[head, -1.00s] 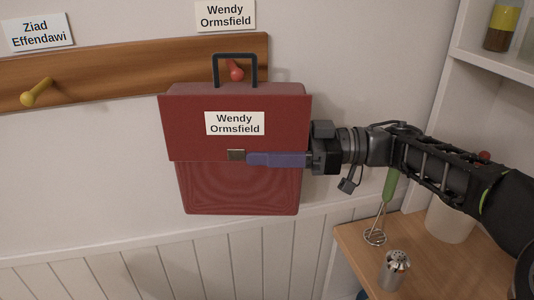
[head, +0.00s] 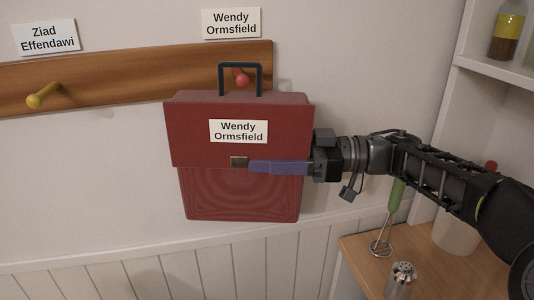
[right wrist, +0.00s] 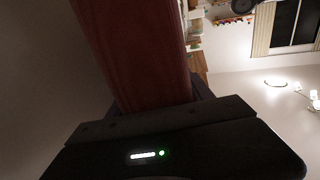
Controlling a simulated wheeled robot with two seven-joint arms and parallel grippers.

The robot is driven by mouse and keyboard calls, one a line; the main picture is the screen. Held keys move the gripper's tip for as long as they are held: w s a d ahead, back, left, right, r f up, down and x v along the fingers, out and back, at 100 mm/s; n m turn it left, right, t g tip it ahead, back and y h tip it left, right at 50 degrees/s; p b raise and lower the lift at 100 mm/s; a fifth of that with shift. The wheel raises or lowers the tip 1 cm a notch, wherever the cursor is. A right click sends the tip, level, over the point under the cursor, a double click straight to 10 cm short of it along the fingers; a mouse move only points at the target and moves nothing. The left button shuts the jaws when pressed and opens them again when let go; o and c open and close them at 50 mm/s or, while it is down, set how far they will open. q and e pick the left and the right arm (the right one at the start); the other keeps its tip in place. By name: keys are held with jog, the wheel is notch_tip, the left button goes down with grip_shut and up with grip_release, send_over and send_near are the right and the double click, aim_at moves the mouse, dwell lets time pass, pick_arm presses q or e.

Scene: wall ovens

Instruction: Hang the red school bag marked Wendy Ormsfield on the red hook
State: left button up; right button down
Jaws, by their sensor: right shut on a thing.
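The red school bag (head: 240,195) is upright in front of the wall in the head view. Its label reads Wendy Ormsfield, and its dark handle (head: 241,66) stands up as a loop. The red hook (head: 241,78) shows through the handle's opening, under the Wendy Ormsfield wall label (head: 231,23). I cannot tell whether the handle is around the hook or in front of it. My right gripper (head: 280,167) is shut on the bag at its right side, one finger across the front. The bag's red side (right wrist: 135,50) fills the middle of the right wrist view. My left gripper is not in view.
The wooden rail (head: 140,80) also carries a yellow hook (head: 42,96) under the Ziad Effendawi label (head: 46,37). A wooden counter (head: 365,262) at lower right holds a whisk (head: 382,240), a metal shaker (head: 402,280) and a pale pot (head: 455,236). Shelves stand at right.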

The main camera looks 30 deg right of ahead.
jog(key=shift+w+d+f, duration=0.1)
jog(key=shift+w+d, duration=0.05)
jog(key=shift+d, duration=0.05)
